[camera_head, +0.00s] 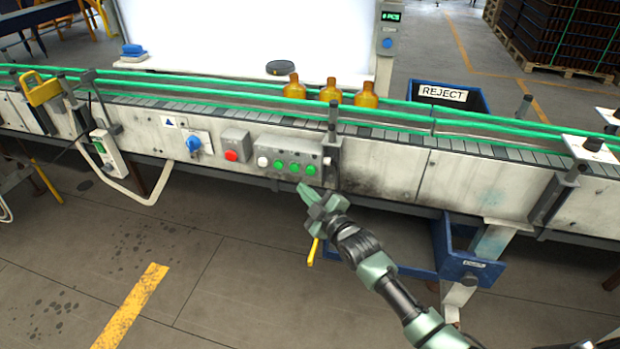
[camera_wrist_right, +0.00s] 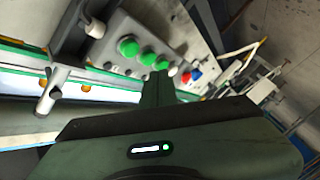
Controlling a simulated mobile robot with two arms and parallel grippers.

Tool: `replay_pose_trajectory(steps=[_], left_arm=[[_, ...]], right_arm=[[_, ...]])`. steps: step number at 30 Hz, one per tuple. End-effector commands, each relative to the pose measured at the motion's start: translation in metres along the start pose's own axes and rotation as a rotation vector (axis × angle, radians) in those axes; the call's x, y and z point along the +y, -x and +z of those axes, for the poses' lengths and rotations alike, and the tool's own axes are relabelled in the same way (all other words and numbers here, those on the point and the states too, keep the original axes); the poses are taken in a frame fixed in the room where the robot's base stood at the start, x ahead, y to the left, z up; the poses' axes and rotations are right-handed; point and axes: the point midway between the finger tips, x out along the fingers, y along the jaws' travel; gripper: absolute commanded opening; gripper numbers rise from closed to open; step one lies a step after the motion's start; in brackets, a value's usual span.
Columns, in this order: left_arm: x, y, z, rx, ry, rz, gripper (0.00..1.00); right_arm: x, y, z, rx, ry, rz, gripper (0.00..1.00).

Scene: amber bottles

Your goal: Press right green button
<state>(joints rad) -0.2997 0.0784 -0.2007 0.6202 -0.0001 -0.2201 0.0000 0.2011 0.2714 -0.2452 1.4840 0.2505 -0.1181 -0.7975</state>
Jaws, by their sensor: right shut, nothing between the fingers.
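A grey button box (camera_head: 290,153) on the conveyor's front side carries a white button (camera_head: 262,161) and a row of three green buttons. The right green button (camera_head: 310,170) is at the box's right end; in the right wrist view it is the leftmost, largest green one (camera_wrist_right: 128,46). My right gripper (camera_head: 303,187) is shut and empty, its tips just below the green buttons in the head view. In the right wrist view its shut fingers (camera_wrist_right: 158,82) point toward the button row, and no contact is visible. My left gripper is out of view.
A red button (camera_head: 231,155) and a blue knob (camera_head: 193,143) sit left of the box. A post with a clamp (camera_head: 332,125) stands just right of it. Amber bottles (camera_head: 330,91) stand on the conveyor between green rails. A blue reject bin (camera_head: 470,97) is behind it.

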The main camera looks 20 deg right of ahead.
Motion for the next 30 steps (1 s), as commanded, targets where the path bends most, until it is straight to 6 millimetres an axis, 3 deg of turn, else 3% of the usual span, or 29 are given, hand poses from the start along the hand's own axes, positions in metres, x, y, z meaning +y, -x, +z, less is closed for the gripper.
replay_pose_trajectory(steps=[1,9,30], left_arm=[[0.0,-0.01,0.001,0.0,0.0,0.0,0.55],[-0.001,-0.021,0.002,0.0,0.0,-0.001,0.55],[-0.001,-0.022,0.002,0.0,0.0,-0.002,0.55]], right_arm=[[0.001,-0.005,0.007,0.0,0.003,0.001,0.0],[0.015,-0.022,0.017,0.0,0.001,0.001,0.0],[0.018,-0.025,0.018,-0.002,-0.001,0.0,0.0]])
